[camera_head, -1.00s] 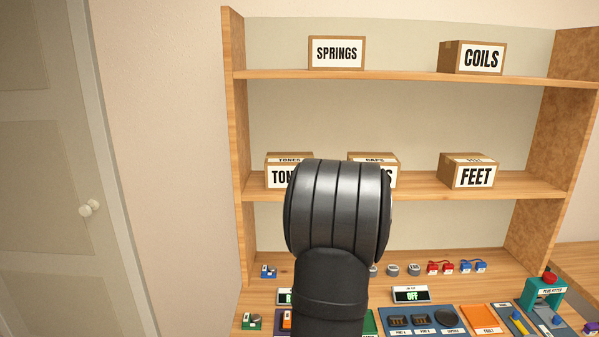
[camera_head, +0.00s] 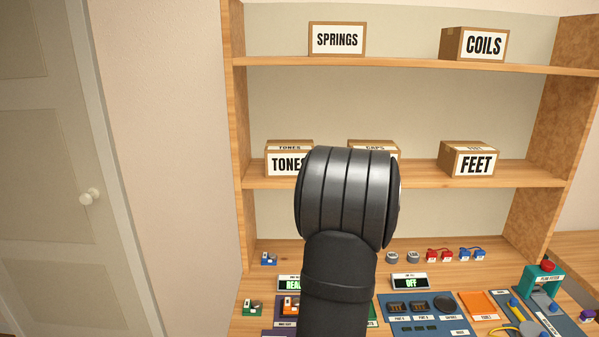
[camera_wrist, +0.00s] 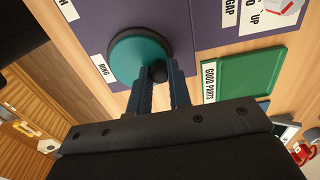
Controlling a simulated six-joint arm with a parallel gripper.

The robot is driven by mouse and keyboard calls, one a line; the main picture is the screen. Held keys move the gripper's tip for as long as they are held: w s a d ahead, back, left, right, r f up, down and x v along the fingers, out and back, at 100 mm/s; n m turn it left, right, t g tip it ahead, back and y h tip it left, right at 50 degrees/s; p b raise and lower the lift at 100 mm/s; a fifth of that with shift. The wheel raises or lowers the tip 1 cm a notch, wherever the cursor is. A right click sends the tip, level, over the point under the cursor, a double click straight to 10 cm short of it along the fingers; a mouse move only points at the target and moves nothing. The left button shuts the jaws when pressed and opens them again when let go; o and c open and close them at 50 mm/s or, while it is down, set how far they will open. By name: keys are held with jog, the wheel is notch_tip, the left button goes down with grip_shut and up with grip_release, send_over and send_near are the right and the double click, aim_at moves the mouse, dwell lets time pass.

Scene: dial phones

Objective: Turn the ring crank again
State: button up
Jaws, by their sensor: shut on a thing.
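The ring crank shows in the wrist view as a round teal disc (camera_wrist: 138,55) with a dark knob (camera_wrist: 158,72) near its edge. It sits on a purple mat (camera_wrist: 205,25) beside a label reading RING. My gripper (camera_wrist: 160,85) is shut on the dark knob, with its two blue fingers on either side. In the head view my dark arm covers the crank and the gripper.
A green tray (camera_wrist: 250,85) labelled GOOD PARTS lies right of the crank in the wrist view. In the head view, a display (camera_head: 410,282) reads OFF, and a blue mat (camera_head: 425,312) lies right of my arm.

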jog(key=shift+s+d, duration=0.25)
jog(key=shift+d, duration=0.2)
jog(key=shift+o, duration=0.8)
jog(key=shift+s+d, duration=0.3)
jog(key=shift+s, duration=0.1)
jog(key=shift+s+d, duration=0.2)
jog(key=shift+s, duration=0.4)
jog(key=shift+c, duration=0.8)
jog(key=o, duration=0.6)
jog(key=shift+w, duration=0.1)
notch_tip(320, 180, up, 8)
